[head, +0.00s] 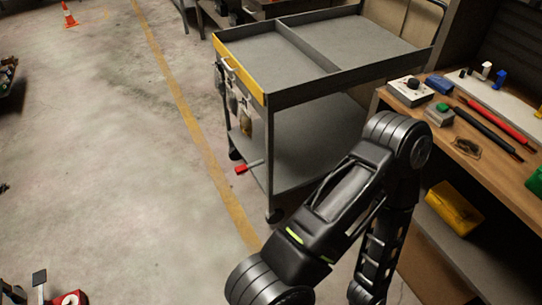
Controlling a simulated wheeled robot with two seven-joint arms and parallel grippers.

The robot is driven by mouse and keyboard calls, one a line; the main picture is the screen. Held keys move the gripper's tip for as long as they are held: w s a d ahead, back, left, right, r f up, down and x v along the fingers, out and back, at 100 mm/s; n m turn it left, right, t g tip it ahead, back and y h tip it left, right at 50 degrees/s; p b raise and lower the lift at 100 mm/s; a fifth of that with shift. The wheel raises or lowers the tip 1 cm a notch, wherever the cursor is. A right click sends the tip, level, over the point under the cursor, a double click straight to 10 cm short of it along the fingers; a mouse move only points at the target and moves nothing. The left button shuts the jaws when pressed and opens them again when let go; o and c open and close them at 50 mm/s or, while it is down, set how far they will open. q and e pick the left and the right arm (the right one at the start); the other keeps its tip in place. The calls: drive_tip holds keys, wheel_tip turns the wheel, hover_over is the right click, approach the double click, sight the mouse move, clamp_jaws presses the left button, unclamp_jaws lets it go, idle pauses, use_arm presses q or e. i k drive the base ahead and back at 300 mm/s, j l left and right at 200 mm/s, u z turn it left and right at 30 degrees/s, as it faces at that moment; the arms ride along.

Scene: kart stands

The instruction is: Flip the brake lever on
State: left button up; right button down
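A grey two-tier cart (287,100) with a yellow front edge stands in the centre of the head view. A lever with a red tip (241,170) sticks out at the left side of the cart, near its lower shelf; I take it to be the brake lever. Its grey rod runs back toward the cart, and it is small, so its exact setting is hard to tell. My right arm rises in front of the cart's right part and bends down again, its gripper out of frame. My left gripper is not in view.
A wooden workbench (478,150) with tools and small boxes stands at the right, with a yellow case (454,207) below. Open concrete floor lies left of the cart, with a yellow line. An orange cone (69,16) stands far left. Partly cut-off red and grey objects (68,298) are bottom left.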

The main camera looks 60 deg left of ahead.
sight(244, 168)
drive_tip(key=u, duration=2.55)
drive_tip(key=i+j+u, duration=0.2)
drive_tip(key=j, duration=0.2)
drive_tip(key=i+j+u, duration=0.2)
drive_tip(key=j, duration=0.25)
drive_tip(key=i+j+u, duration=0.2)
drive_tip(key=j, duration=0.2)
drive_tip(key=k, duration=0.1)
